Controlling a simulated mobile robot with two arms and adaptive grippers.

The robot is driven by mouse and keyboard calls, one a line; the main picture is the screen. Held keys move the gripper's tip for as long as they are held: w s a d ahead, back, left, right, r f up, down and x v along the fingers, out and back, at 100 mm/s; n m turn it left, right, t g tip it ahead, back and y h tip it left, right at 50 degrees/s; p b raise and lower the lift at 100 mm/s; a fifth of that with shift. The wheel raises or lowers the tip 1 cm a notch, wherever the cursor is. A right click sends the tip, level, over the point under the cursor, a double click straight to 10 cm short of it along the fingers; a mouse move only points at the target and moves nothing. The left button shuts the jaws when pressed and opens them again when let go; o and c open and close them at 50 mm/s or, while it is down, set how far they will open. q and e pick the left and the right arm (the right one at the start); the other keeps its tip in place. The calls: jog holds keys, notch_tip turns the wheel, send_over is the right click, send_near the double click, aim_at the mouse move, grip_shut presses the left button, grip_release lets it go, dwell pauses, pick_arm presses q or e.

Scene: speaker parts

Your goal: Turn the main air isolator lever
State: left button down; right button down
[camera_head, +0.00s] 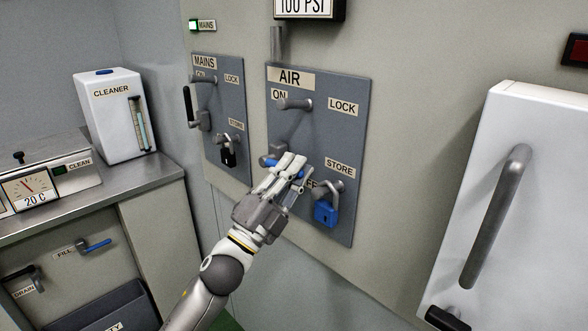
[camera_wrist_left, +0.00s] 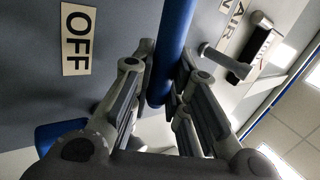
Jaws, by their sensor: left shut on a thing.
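The grey AIR panel (camera_head: 340,115) is on the wall in the middle of the head view. Its ON label is near the top, and its OFF label (camera_head: 313,184) is mostly hidden behind my left gripper. The blue air isolator lever (camera_head: 266,161) shows only a short end left of the fingers. My left gripper (camera_head: 293,163) is shut on this lever. In the left wrist view the blue lever bar (camera_wrist_left: 173,45) runs between the fingers, with the OFF label (camera_wrist_left: 76,40) to its left. My right gripper is not in view.
A blue padlock (camera_head: 326,213) hangs under the STORE label, close right of my gripper. A grey peg (camera_head: 294,104) sticks out by ON. The MAINS panel (camera_head: 222,135) is to the left. A white door with a grey handle (camera_head: 497,215) stands at right.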

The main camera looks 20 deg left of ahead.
pick_arm(q)
jog(key=c, duration=1.4)
grip_release()
jog(key=v, duration=1.2)
jog(key=shift+f, duration=0.1)
